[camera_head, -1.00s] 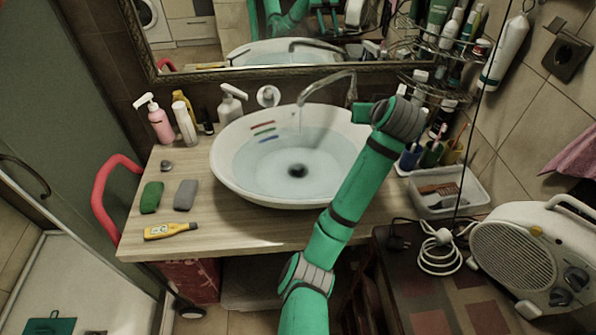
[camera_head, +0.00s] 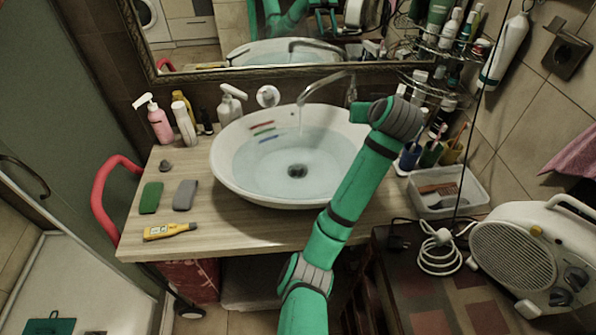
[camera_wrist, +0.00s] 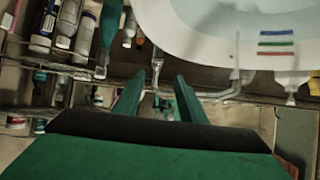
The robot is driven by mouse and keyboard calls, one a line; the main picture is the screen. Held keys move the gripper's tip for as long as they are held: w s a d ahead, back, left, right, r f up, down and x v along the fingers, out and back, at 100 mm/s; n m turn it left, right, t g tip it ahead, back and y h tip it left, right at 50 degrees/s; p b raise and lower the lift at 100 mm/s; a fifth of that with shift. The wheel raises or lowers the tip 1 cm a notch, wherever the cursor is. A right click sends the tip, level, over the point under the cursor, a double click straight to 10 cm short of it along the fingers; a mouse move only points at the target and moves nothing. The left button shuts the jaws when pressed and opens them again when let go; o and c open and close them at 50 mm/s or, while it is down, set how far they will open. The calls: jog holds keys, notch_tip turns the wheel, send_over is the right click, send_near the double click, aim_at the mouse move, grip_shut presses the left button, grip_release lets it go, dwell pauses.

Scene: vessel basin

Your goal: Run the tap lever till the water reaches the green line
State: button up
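The white basin (camera_head: 222,170) holds clear water (camera_head: 290,165). Red, green (camera_head: 264,132) and blue lines mark its inner back-left wall. The water's edge looks close to the blue line, below the green line. The metal tap (camera_head: 328,84) arches over the basin from behind, and a faint stream seems to fall from its spout. In the wrist view, my gripper (camera_wrist: 158,88) has two green fingers spread apart with nothing clearly held. A thin metal part, perhaps the tap lever (camera_wrist: 157,66), stands between and just beyond the fingertips.
Soap bottles (camera_head: 160,122) stand left of the basin. A green block (camera_head: 150,198), a grey block (camera_head: 185,195) and a yellow tool (camera_head: 169,231) lie on the left countertop. Cups, a white tray (camera_head: 478,198) and a wire shelf (camera_head: 440,92) crowd the right side.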

jog(key=shift+d+r, duration=0.1)
jog(key=shift+r, duration=0.15)
jog(key=c, duration=0.5)
jog(key=r, duration=0.1)
jog(key=w+r, duration=0.1)
jog(key=r, duration=0.1)
jog(key=w+r, duration=0.1)
jog(key=shift+r, duration=0.3)
grip_shut()
jog(key=x, duration=0.9)
jog(key=shift+w+d, duration=0.15)
jog(key=shift+w, duration=0.2)
notch_tip(320, 180, down, 3)
jog(key=shift+r, duration=0.15)
jog(key=shift+s+a+f, duration=0.25)
jog(key=shift+s+f, duration=0.1)
jog(key=shift+f, duration=0.3)
jog(key=shift+d, duration=0.15)
